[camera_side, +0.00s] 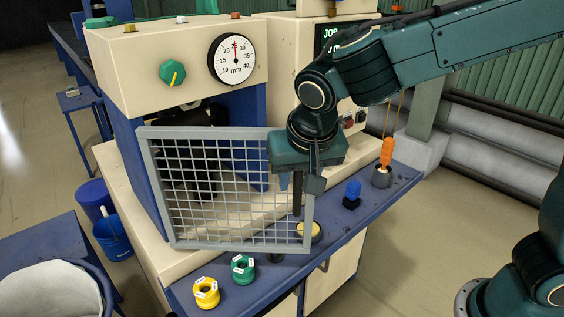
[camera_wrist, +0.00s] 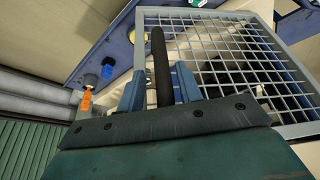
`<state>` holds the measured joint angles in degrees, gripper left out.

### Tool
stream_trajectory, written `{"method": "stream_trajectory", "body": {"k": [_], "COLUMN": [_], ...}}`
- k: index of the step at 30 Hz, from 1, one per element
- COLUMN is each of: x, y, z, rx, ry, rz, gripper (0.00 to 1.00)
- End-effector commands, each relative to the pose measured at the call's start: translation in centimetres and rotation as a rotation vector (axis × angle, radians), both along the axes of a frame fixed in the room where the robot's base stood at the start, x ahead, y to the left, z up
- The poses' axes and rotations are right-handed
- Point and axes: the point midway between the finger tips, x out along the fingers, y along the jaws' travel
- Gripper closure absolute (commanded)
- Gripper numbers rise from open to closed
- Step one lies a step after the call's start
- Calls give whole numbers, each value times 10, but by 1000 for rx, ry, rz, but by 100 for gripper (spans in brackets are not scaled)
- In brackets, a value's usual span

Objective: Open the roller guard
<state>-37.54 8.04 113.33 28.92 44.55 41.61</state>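The roller guard (camera_side: 226,249) is a grey framed wire-mesh panel in front of the machine's opening. It stands at an angle to the machine front, its right side out over the blue bench. A dark upright bar handle (camera_side: 297,203) is at its right side. My gripper (camera_side: 298,175) is at this handle, partly hidden by its own body in the side view. In the wrist view, the blue fingers (camera_wrist: 159,92) lie close on both sides of the handle (camera_wrist: 159,55) and appear closed on it. The guard's mesh (camera_wrist: 238,55) fills the right there.
A yellow-topped black disc (camera_side: 311,231) sits beside the guard's lower right corner. A blue piece (camera_side: 352,192) and an orange piece (camera_side: 387,152) stand to the right.

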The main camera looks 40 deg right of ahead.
Motion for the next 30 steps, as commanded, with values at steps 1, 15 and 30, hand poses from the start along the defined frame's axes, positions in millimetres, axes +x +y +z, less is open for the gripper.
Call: {"method": "stream_trajectory", "body": {"k": [1, 15, 30], "x": [4, -10, -32], "y": [-5, 2, 14], "z": [0, 45, 105], "rx": [-1, 0, 0], "ry": [0, -1, -1], "rz": [-4, 0, 0], "gripper": [64, 64, 64]}}
